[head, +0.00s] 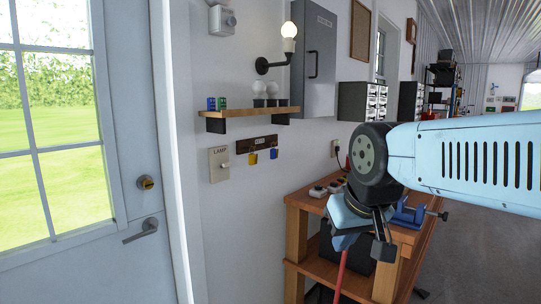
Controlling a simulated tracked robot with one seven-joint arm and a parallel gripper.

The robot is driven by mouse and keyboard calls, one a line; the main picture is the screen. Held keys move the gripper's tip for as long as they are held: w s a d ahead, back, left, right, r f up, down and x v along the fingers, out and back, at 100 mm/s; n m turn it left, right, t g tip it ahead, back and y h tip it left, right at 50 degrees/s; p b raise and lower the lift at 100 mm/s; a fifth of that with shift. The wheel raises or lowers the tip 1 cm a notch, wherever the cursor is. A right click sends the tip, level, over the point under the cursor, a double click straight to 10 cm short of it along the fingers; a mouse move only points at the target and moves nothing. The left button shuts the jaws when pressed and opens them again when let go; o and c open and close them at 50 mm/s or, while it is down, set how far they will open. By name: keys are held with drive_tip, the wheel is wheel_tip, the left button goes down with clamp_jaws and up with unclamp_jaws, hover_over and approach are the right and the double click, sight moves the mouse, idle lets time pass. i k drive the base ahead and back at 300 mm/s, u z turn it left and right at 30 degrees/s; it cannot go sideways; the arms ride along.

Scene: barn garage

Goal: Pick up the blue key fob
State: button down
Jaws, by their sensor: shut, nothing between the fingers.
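The blue key fob (274,154) hangs from a dark wooden key rack (257,144) on the white wall. A yellow fob (253,158) hangs to its left on the same rack. My gripper (384,250) is to the right of the rack and lower in the picture, in front of the wooden workbench, pointing downward. It is shut and empty, apart from the fob. My arm hides part of the bench.
A wooden shelf (250,113) with bulbs and small blue and green items juts out above the rack. A LAMP switch plate (219,164) is left of it. A door (128,190) stands at left.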

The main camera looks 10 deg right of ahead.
sight(273, 152)
drive_tip(key=z, duration=0.35)
drive_tip(key=i, duration=1.05)
drive_tip(key=u, duration=0.35)
